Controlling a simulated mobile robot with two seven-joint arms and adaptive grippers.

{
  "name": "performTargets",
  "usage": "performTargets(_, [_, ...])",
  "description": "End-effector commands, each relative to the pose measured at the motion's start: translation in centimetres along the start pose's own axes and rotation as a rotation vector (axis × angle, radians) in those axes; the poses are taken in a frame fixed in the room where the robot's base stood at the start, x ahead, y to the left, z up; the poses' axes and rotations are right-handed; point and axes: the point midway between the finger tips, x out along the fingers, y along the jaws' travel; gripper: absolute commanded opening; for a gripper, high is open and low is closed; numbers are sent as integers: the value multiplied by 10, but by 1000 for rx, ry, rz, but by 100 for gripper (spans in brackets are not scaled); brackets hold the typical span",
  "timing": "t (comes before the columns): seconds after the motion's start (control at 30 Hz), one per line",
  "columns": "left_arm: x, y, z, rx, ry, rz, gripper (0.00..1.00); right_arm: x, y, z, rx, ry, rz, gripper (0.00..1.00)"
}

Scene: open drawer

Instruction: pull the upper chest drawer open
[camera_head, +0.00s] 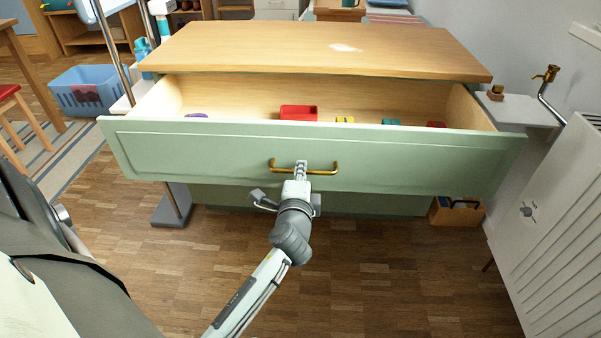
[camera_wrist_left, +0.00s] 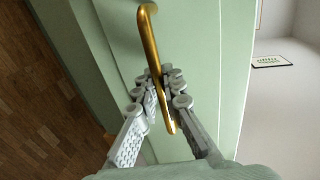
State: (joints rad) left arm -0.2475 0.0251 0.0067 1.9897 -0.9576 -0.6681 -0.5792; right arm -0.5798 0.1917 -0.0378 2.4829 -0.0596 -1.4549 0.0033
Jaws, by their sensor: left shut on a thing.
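The chest has a wooden top (camera_head: 320,50) and a pale green front. Its upper drawer (camera_head: 200,150) stands open, well out from the body. A brass bar handle (camera_head: 325,172) is on the middle of the drawer front. My left gripper (camera_head: 301,168) is shut on the handle. In the left wrist view, the fingers of the left gripper (camera_wrist_left: 165,98) close around the brass handle (camera_wrist_left: 150,40). My right gripper is not in view.
Inside the drawer lie a red box (camera_head: 298,113) and several small coloured items. A white radiator (camera_head: 550,220) stands at the right. A blue basket (camera_head: 90,90) sits on the floor at the left. The wooden floor in front is mostly clear.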

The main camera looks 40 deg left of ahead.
Motion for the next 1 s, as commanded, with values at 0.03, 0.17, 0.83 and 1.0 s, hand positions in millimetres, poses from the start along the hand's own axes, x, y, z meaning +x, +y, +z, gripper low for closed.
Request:
performTargets(0.03, [0, 0, 0, -1, 1, 0, 0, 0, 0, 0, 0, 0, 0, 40])
performTargets(0.17, [0, 0, 0, -1, 1, 0, 0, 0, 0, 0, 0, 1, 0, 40])
performTargets(0.83, [-21, 1, 0, -1, 1, 2, 30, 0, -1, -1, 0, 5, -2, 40])
performTargets(1.0, [-50, 1, 0, -1, 0, 2, 30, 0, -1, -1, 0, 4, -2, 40])
